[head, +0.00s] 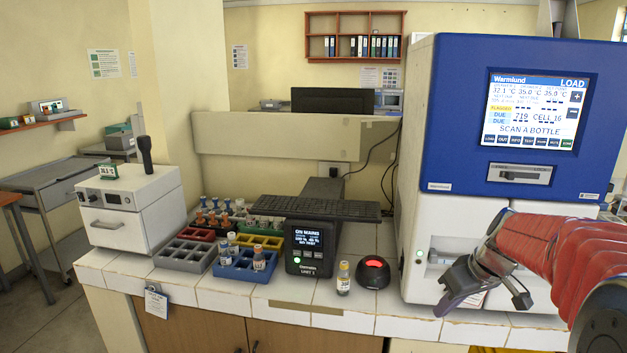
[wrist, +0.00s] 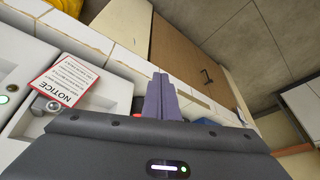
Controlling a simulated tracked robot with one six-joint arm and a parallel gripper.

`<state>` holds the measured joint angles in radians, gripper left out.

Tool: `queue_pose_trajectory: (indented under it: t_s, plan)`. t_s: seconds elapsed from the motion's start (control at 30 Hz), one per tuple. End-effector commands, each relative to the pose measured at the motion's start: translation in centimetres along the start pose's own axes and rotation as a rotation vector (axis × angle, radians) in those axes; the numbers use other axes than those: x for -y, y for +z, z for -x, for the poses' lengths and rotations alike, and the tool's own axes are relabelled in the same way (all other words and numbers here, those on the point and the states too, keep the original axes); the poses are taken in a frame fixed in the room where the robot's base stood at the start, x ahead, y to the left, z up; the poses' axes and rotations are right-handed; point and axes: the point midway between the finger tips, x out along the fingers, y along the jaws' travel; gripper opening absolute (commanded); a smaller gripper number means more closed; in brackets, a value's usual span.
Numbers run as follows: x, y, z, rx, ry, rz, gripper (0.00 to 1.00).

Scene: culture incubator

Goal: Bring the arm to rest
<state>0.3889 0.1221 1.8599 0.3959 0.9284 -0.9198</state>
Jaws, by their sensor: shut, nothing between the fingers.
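My gripper (head: 446,309) hangs at the lower right of the head view, at the end of my red-sleeved arm. It is in front of the white lower part of the incubator (head: 454,222) and near the counter's front edge. In the wrist view its two fingers (wrist: 161,92) lie together, shut, with nothing seen between them. The incubator's blue upper part has a lit screen (head: 538,108) reading "LOAD" and "SCAN A BOTTLE".
A bottle (head: 343,278) stands upright on the white-tiled counter (head: 346,320) between a dark display unit (head: 308,248) and a red-lit scanner (head: 373,272). A blue rack (head: 232,272) holds several bottles. A white box oven (head: 130,207) stands left. Floor (wrist: 250,45) is open in front.

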Motion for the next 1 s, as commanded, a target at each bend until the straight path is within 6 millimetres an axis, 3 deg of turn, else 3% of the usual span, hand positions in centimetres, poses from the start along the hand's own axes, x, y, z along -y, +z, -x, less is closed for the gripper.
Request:
queue_pose_trajectory:
  t_s: [0.5,1.0]
  plan:
    - [9.7,8.8,3.5,0.082,0.118,-0.382,0.0]
    - [16.5,15.8,6.1,0.03,0.212,-0.426,0.0]
